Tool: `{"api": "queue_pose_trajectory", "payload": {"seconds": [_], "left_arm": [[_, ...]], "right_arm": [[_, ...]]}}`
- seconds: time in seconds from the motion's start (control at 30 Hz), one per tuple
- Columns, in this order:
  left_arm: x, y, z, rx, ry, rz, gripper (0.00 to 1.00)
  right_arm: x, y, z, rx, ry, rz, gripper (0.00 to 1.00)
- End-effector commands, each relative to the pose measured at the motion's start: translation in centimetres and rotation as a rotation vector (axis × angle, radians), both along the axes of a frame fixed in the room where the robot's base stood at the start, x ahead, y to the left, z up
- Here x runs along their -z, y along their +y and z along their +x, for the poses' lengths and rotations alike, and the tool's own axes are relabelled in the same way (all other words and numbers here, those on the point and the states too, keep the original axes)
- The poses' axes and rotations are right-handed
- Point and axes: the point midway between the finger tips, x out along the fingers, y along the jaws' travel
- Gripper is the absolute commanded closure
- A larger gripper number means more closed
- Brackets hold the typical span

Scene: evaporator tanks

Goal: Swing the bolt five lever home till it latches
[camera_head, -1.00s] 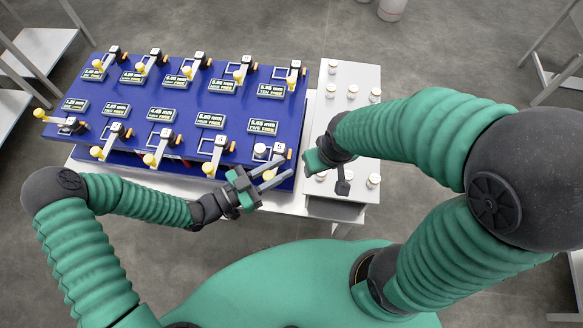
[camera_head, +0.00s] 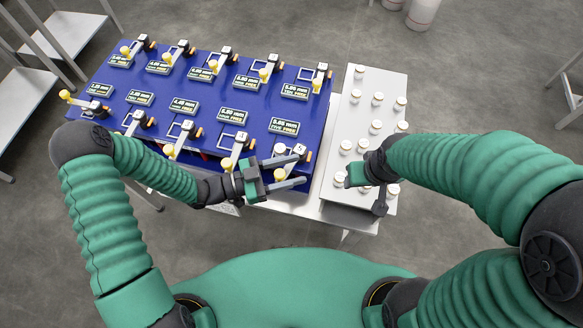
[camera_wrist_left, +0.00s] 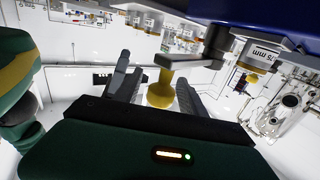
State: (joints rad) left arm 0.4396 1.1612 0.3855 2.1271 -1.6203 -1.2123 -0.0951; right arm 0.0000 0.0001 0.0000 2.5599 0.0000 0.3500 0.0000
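The bolt five lever (camera_head: 297,153) is at the front right corner of the blue board, below the display reading FIVE FREE (camera_head: 285,127). Its black and orange pivot shows, but much of its arm is hidden by my left gripper. My left gripper (camera_head: 301,170) is open at the board's front edge, fingers pointing right. In the left wrist view, the lever's yellow knob (camera_wrist_left: 160,93) is between the two spread fingers (camera_wrist_left: 155,90), with a gap on at least the left side. My right gripper (camera_head: 358,176) is over the grey tray; its fingers are not clear.
The blue board (camera_head: 215,95) carries several other levers with yellow knobs and displays in two rows. The bolt four lever (camera_head: 240,143) is just left of my left gripper. The grey tray (camera_head: 341,120) at right holds several white-capped pieces (camera_head: 376,127).

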Motion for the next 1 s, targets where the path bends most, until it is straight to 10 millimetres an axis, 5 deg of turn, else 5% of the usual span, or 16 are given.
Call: {"api": "queue_pose_trajectory", "payload": {"seconds": [0.2,0.37,0.67,0.73,0.8,1.0], "left_arm": [[-0.4,0.0,0.0,0.0,-0.001,0.001,0.52],[-3.2,0.0,0.1,0.002,-0.006,0.001,0.52],[-4.2,0.6,-8.7,0.0,0.008,-0.002,0.52],[-4.7,0.8,-10.8,-0.001,0.011,-0.002,0.52],[-5.8,0.9,-11.8,-0.002,0.012,-0.004,0.52],[-5.4,1.1,-14.8,-0.001,0.008,-0.003,0.52]], "right_arm": [[0.1,0.0,0.0,0.0,0.0,0.0,0.47],[0.6,0.0,0.0,0.0,0.0,0.0,0.47],[1.8,0.0,0.0,0.0,0.001,0.0,0.47],[1.1,0.0,0.0,0.0,0.0,0.0,0.47],[-1.8,0.0,0.0,0.0,0.001,0.0,0.47],[-4.4,0.0,0.0,0.0,-0.001,0.0,0.47]]}}
